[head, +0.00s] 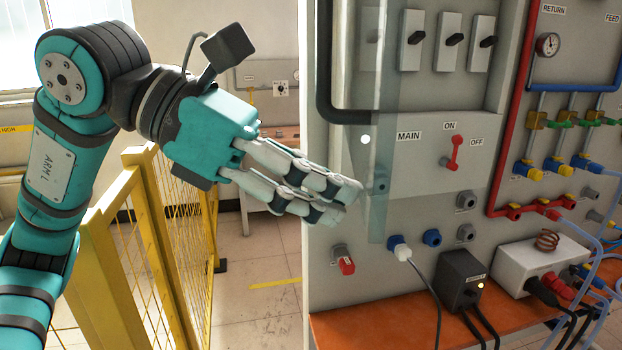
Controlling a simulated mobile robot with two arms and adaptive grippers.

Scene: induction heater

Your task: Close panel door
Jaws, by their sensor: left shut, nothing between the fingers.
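The panel door (381,150) is a clear, bluish see-through sheet in front of the left part of the grey cabinet. It shows as a narrow upright strip, standing open at an angle to the cabinet face. A small dark fitting sits low on it. My left gripper (352,198) is shut and empty, its fingertips at the lower part of the door. I cannot tell whether they touch it. Behind and right of the door are the MAIN switch with a red lever (455,153) and several black-handled switches (451,41). My right gripper is not in view.
A black power box (461,275) and a white box with a copper coil (543,262) stand on the orange bench (375,330). Cables run from the cabinet sockets. A yellow mesh fence (105,240) stands at left. Open floor (262,265) lies between fence and cabinet.

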